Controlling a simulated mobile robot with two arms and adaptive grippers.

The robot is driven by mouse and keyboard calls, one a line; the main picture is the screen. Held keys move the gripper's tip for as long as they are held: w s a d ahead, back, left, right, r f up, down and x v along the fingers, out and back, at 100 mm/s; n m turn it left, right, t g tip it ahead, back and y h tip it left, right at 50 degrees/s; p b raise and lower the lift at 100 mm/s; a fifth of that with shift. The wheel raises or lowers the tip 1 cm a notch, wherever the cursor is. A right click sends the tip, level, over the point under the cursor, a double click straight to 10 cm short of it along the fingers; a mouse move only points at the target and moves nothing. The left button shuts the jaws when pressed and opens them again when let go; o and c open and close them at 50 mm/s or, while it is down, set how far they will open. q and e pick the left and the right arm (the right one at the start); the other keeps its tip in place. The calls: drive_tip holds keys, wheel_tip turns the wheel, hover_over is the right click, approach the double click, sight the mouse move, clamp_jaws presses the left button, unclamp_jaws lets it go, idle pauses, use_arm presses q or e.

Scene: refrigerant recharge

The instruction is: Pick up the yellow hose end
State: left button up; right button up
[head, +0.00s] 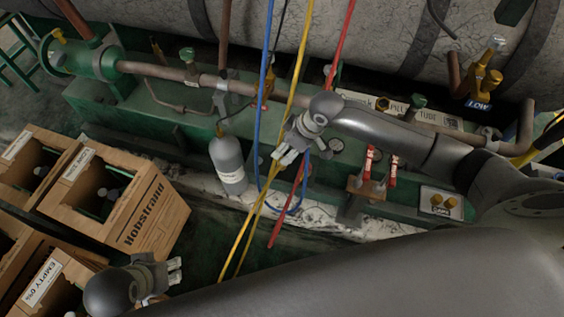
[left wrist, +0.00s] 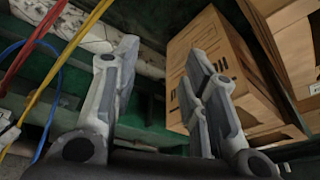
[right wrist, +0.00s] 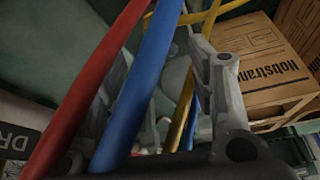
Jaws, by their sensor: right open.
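The yellow hose (head: 299,62) hangs from the top of the head view and runs down past my right gripper (head: 284,154). Two yellow strands show below it; I cannot tell where the hose end is. My right gripper is open. In the right wrist view, the yellow hose (right wrist: 184,112) passes between or behind its fingers; which is unclear. The blue hose (right wrist: 150,75) and red hose (right wrist: 88,92) cross in front and partly hide the left finger. My left gripper (head: 175,273) is open and empty near the boxes. In its wrist view, the yellow hose (left wrist: 62,72) is to the left.
A grey cylinder (head: 228,162) stands left of my right gripper. Cardboard boxes (head: 150,215) fill the lower left. Green machinery with pipes (head: 165,78), valves and red-handled levers (head: 392,172) lies behind. The blue hose (head: 266,80) and red hose (head: 343,45) hang close to the yellow one.

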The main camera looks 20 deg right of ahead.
drive_tip(key=b+x, duration=0.1)
drive_tip(key=x, duration=0.2)
drive_tip(key=shift+a+f, duration=0.1)
drive_tip(key=shift+f, duration=0.25)
drive_tip(key=shift+w+f, duration=0.1)
drive_tip(key=shift+f, duration=0.35)
wheel_tip(320, 180, down, 2)
drive_tip(key=shift+f+b, duration=0.1)
drive_tip(key=shift+b, duration=0.6)
drive_tip(key=x, duration=0.1)
drive_tip(key=b+x, duration=0.1)
drive_tip(key=shift+f, duration=0.5)
use_arm(q)
drive_tip(key=w+d+r+t+h, duration=0.1)
drive_tip(key=w+d+t, duration=0.1)
drive_tip(key=w+t, duration=0.2)
drive_tip(key=w, duration=0.2)
drive_tip(key=shift+w+r, duration=0.3)
use_arm(e)
drive_tip(key=c, duration=1.1)
